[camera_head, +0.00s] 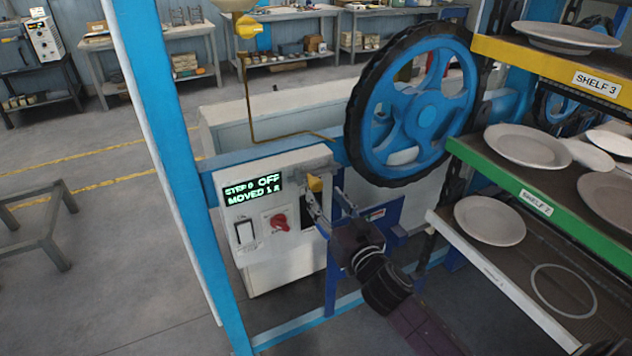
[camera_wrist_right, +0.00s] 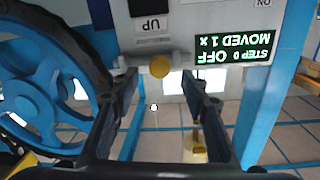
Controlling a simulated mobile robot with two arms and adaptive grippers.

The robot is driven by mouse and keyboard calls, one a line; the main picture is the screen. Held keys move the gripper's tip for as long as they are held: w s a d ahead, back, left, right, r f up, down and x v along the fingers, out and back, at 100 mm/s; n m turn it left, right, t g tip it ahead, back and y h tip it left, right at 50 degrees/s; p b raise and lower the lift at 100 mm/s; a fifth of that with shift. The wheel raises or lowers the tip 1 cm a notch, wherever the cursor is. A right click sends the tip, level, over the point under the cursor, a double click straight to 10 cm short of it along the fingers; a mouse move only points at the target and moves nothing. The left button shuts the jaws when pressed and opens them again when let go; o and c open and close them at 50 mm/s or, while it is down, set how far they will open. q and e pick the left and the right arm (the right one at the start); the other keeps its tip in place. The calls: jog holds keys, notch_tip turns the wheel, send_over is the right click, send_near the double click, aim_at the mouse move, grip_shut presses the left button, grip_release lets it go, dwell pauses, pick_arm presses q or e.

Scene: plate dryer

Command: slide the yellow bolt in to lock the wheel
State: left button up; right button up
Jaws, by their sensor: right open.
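The yellow bolt knob (camera_head: 315,184) sits on a grey bolt bar at the top right of the control box, beside the wheel. In the right wrist view the yellow knob (camera_wrist_right: 160,67) is round and lies between and beyond the fingertips. The blue wheel (camera_head: 428,115) with a black rim stands behind and right of the box; part of it shows at the left of the right wrist view (camera_wrist_right: 40,95). My right gripper (camera_head: 332,207) is open, its fingers pointing up toward the knob. I cannot tell whether a finger touches it. My left gripper is not in view.
The control box (camera_head: 262,247) has a green display reading "STEP 0 OFF MOVED 1 x" and a red switch (camera_head: 281,222). A blue post (camera_head: 170,150) stands left of it. Shelves with plates (camera_head: 490,220) crowd the right. Open floor lies at left.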

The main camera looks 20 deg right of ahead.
aim_at(318, 188)
jog(key=shift+w+d+p, duration=0.1)
jog(key=shift+w+p, duration=0.65)
jog(key=shift+w, duration=2.45)
grip_shut()
